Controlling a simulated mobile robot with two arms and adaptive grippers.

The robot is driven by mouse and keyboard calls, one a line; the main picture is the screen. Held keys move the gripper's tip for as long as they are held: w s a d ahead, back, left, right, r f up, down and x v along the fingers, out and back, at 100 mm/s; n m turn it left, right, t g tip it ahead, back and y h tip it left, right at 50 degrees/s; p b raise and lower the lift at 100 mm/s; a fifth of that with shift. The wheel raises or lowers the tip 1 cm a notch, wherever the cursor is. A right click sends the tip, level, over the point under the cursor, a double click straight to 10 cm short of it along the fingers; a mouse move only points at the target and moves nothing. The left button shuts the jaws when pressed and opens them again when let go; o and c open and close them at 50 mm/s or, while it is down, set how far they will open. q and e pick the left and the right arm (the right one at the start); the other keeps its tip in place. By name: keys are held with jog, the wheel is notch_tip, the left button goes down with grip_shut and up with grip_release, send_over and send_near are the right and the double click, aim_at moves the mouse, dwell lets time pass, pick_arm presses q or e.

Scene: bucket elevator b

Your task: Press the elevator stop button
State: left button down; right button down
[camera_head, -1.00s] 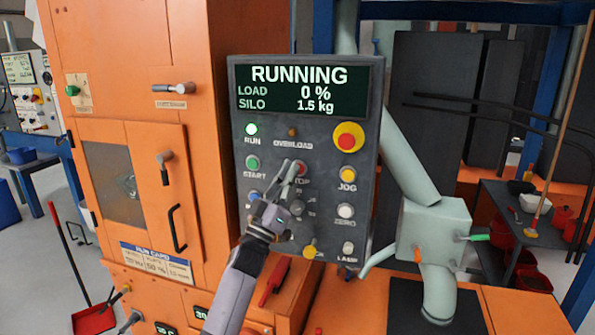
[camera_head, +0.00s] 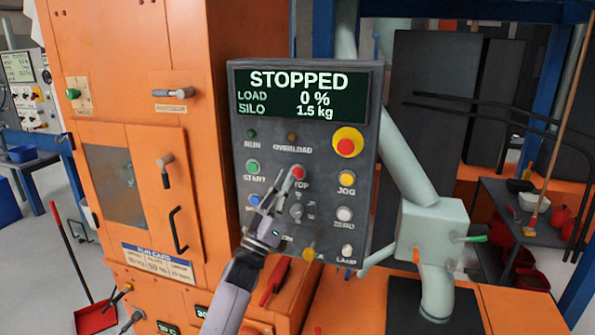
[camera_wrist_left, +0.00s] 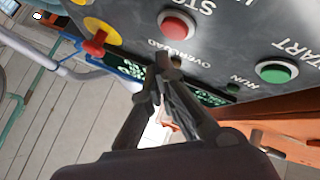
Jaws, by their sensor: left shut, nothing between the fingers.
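The dark control panel (camera_head: 330,130) faces me with a display (camera_head: 302,95) that reads STOPPED, LOAD 0 %, SILO 1.5 kg. The red stop button (camera_head: 298,173) is in the middle of the panel, and it also shows in the left wrist view (camera_wrist_left: 177,25). My left gripper (camera_head: 276,184) is shut and empty, its tips just below and left of the stop button in the head view. In the wrist view the fingertips (camera_wrist_left: 160,70) appear apart from the button. The RUN lamp (camera_head: 252,134) is dark. My right gripper is not in view.
The green start button (camera_head: 252,167) is left of the stop button. A red emergency button on a yellow base (camera_head: 348,142) and a yellow JOG button (camera_head: 347,178) are to the right. The orange machine cabinet (camera_head: 100,75) stands left; a grey pipe (camera_head: 410,170) stands right.

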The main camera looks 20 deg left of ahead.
pick_arm(q)
jog(key=s+p, duration=0.2)
jog(key=s, duration=0.2)
jog(key=shift+r, duration=0.1)
jog(key=shift+w, duration=0.1)
dwell(0.4)
notch_tip(320, 180, down, 38)
jog(key=s+a+n+g+y, duration=0.1)
jog(key=s+n+g+y, duration=0.15)
jog(key=g+y, duration=0.5)
jog(key=s+f+m+g, duration=0.1)
jog(key=s+f+g, duration=0.1)
jog(key=s+f, duration=0.45)
jog(key=s+f+g, duration=0.3)
jog(key=s+f, duration=0.1)
jog(key=f, duration=0.6)
jog(key=s+a+f+m+g+y, duration=0.15)
jog(key=s+f+g, duration=0.45)
jog(key=s+f, duration=1.25)
jog(key=s+f+m+g, duration=0.1)
jog(key=s+f+g, duration=0.1)
jog(key=s, duration=1.1)
jog(key=s+f+m+g+b, duration=0.1)
jog(key=s+f+g, duration=0.2)
jog(key=s, duration=1.1)
jog(key=shift+a, duration=0.15)
